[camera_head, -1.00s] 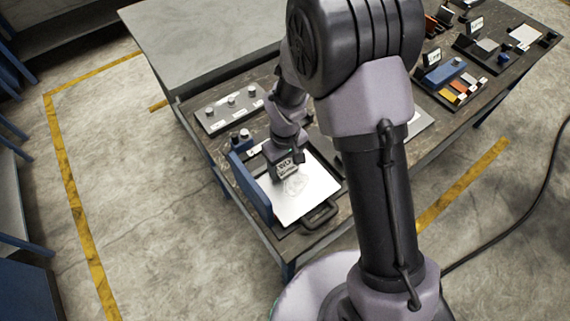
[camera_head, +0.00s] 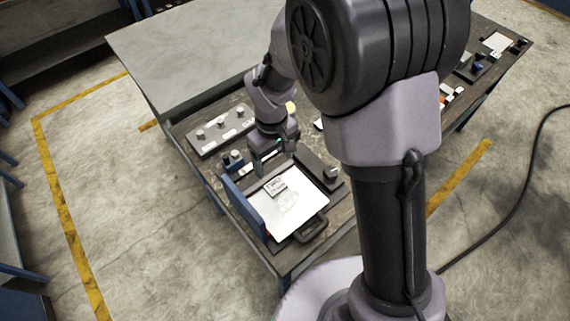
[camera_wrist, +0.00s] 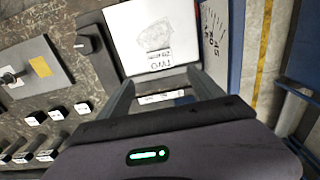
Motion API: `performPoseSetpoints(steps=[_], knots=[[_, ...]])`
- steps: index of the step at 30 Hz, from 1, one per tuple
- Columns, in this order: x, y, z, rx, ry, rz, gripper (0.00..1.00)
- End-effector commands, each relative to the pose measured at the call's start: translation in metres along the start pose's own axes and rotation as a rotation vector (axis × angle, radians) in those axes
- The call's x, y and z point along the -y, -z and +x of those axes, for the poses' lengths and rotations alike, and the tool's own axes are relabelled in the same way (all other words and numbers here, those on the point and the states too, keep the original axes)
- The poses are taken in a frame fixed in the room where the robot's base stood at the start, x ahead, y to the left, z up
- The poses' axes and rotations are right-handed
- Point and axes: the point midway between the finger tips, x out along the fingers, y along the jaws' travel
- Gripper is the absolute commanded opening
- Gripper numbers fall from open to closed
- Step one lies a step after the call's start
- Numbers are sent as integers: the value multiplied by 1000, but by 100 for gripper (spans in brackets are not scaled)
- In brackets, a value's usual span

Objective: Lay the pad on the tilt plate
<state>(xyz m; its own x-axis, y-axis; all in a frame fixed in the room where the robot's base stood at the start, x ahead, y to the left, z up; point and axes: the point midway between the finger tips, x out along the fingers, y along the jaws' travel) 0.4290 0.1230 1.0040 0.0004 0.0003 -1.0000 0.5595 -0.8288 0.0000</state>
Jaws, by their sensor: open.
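The tilt plate (camera_head: 300,217) is a flat white square in a dark frame, with a dark handle at its front edge and a blue side wall (camera_head: 243,207) on its left. A pale grey, wrinkled-looking patch (camera_head: 289,203) lies flat on the white face; it also shows in the wrist view (camera_wrist: 155,37). I cannot tell for sure whether this patch is the pad. A small lettered label (camera_head: 275,187) is at the plate's far edge. My gripper (camera_head: 274,164) is open, above and just behind that edge. In the wrist view its fingers (camera_wrist: 161,80) are spread with nothing between them.
A grey panel with several knobs (camera_head: 221,130) lies behind the plate. A dark block with a knob (camera_head: 322,172) is right of the plate. The blue wall carries an angle scale (camera_wrist: 213,35). Other small items lie at the bench's far right, partly behind my arm.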

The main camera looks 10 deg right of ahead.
Motion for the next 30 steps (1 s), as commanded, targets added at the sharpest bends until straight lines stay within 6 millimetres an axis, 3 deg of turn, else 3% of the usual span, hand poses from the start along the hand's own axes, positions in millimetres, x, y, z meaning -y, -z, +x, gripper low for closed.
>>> performPoseSetpoints(steps=[2, 5, 9, 12, 14, 16, 19, 28, 30], knots=[[-1, -1, -6, -8, -1, 13, 76], [-8, -14, -47, -70, -3, 117, 76], [-12, -70, -141, -234, 14, 420, 76], [-2, -121, -187, -359, 45, 641, 76], [6, -147, -202, -426, 68, 752, 76], [16, -169, -211, -488, 91, 850, 76], [24, -186, -215, -538, 114, 929, 76], [27, -191, -215, -552, 123, 952, 76], [27, -191, -206, -552, 122, 951, 76]])
